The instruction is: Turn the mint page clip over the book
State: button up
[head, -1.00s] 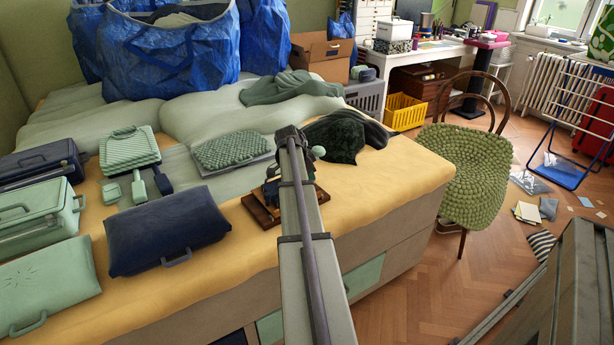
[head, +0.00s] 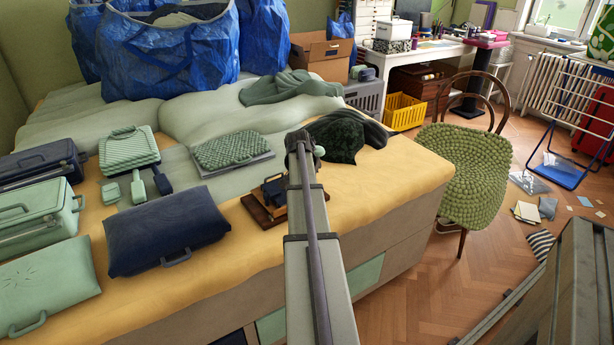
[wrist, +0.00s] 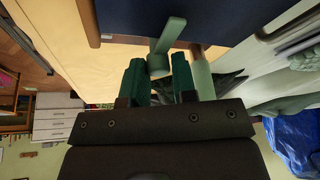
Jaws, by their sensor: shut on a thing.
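The mint page clip (wrist: 170,35) shows in the wrist view as a pale green bar with a rounded end. My gripper (wrist: 158,62) has dark green fingers shut on that rounded end. The bar reaches over the edge of a dark navy surface, which looks like the book (wrist: 215,14); I cannot tell whether they touch. In the head view the small navy book (head: 275,188) sits on a brown wooden stand (head: 258,212) near the bed's front edge, partly behind my arm.
A navy pouch (head: 165,232) and mint cases lie left on the bed. A textured mint pad (head: 230,150) lies behind the stand, and a dark green furry item (head: 340,138) lies right of it. A green chair (head: 465,165) stands off the bed's right end.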

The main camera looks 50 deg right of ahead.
jog(key=shift+s+a, duration=0.1)
jog(key=shift+s, duration=0.05)
jog(key=o, duration=0.9)
jog(key=shift+c, duration=0.2)
jog(key=w+p+v, duration=0.1)
jog(key=p+v, duration=0.9)
jog(key=shift+s+r, duration=0.4)
jog(key=shift+s, duration=0.05)
jog(key=shift+a, duration=0.15)
jog(key=s+a+r+n+y+p, duration=0.1)
jog(key=a+n, duration=0.4)
jog(key=a, duration=1.2)
jog(key=s+a+r+n+y+p, duration=0.1)
jog(key=a+r+n+p, duration=0.3)
jog(key=a, duration=1.3)
jog(key=s+a+r+n+g+y+p, duration=0.1)
jog(key=a+n+p, duration=0.3)
jog(key=a, duration=1.3)
jog(key=r+n+y, duration=0.1)
jog(key=n, duration=0.2)
jog(key=shift+s+a+r, duration=0.25)
jog(key=shift+s+r, duration=0.05)
